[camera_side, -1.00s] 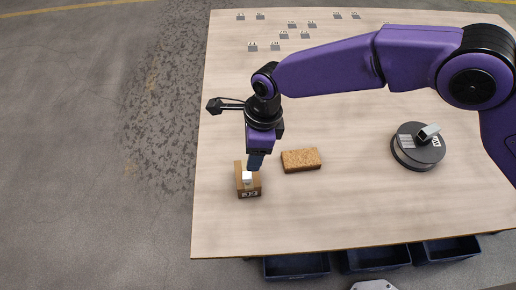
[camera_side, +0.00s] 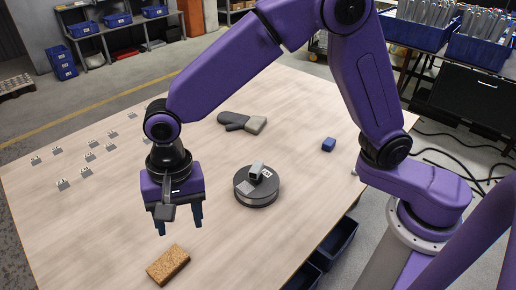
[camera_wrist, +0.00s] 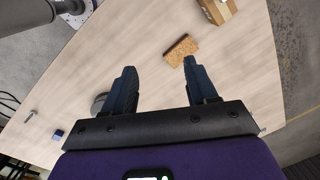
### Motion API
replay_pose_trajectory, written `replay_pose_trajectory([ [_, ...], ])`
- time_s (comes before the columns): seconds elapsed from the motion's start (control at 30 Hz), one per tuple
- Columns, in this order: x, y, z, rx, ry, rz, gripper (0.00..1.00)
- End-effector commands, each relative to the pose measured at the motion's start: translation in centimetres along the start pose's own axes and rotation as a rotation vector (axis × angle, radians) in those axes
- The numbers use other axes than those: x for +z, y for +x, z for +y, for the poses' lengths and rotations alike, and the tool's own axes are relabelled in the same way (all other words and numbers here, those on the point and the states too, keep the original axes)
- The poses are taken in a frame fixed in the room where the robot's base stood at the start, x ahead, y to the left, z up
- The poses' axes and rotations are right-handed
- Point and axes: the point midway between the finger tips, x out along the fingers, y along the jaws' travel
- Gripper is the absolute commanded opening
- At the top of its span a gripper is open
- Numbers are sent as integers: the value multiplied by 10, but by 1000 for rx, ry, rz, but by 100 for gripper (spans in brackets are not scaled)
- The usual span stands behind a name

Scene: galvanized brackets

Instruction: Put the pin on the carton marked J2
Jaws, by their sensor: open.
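The carton (camera_wrist: 218,12) is brown and cut off by the top edge of the wrist view, with a small pale piece on it that I cannot surely name. The carton is outside the side view, and its marking cannot be read now. A small grey rod-like piece (camera_wrist: 30,115), possibly the pin, lies near the table edge at the left of the wrist view.
A cork block (camera_side: 168,265) lies near my fingers. A black disc (camera_side: 257,188) with a grey metal part on top stands to their right. A mitt (camera_side: 240,122), a blue cube (camera_side: 328,144) and several small brackets (camera_side: 90,157) lie farther off. Bare table lies between them.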

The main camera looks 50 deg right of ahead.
Motion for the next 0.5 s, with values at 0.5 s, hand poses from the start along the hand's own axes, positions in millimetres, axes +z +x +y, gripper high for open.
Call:
replay_pose_trajectory([
  [0.5,1,-63,225,46,-1005,8,57],
])
